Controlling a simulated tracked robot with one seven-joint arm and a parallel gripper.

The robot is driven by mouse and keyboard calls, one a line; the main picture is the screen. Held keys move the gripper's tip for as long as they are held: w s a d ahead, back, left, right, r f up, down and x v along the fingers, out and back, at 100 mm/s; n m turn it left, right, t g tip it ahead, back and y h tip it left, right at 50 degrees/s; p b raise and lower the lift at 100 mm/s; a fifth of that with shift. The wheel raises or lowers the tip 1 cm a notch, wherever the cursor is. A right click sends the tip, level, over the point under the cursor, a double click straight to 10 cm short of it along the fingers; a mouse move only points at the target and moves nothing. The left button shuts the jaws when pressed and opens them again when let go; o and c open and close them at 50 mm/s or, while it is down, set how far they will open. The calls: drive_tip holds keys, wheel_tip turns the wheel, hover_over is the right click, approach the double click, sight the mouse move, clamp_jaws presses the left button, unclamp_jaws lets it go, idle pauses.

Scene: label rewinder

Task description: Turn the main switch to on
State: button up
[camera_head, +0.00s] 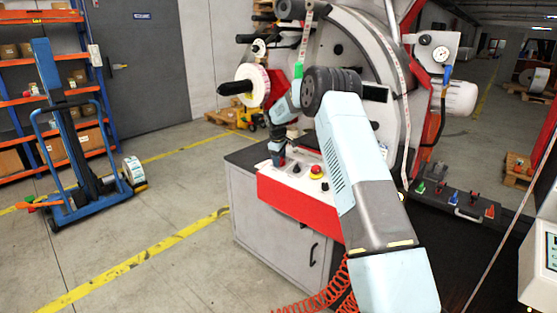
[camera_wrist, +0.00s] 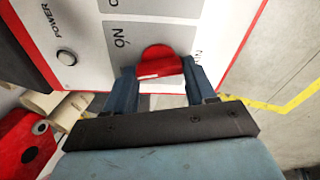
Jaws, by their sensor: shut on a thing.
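The main switch is a red rounded knob (camera_wrist: 161,58) on the white control panel (camera_wrist: 75,20) in the wrist view. My gripper (camera_wrist: 160,76) has its two dark blue fingers on either side of the knob and is shut on it. Lettering that reads like "ON" stands on the panel just left of the knob. In the head view my gripper (camera_head: 278,152) points down at the far left end of the red-fronted control panel (camera_head: 300,212); the knob is hidden there.
A red emergency button (camera_head: 316,171) and other small controls sit on the panel right of my gripper. A round POWER button (camera_wrist: 67,58) shows in the wrist view. The label rewinder (camera_head: 375,80) rises behind. A blue lift cart (camera_head: 75,150) stands left on open floor.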

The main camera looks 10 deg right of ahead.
drive_tip(key=m, duration=0.4)
drive_tip(key=shift+s+a+f+m, duration=0.1)
drive_tip(key=shift+f+m, duration=0.05)
drive_tip(key=shift+m, duration=0.15)
drive_tip(key=m, duration=0.4)
drive_tip(key=shift+h, duration=0.4)
drive_tip(key=shift+m, duration=0.3)
drive_tip(key=o, duration=1)
drive_tip(key=shift+o, duration=0.2)
drive_tip(key=shift+r, duration=0.2)
drive_tip(key=shift+r, duration=0.3)
drive_tip(key=v, duration=1.2)
drive_tip(key=shift+s+r, duration=0.25)
drive_tip(key=shift+s, duration=0.1)
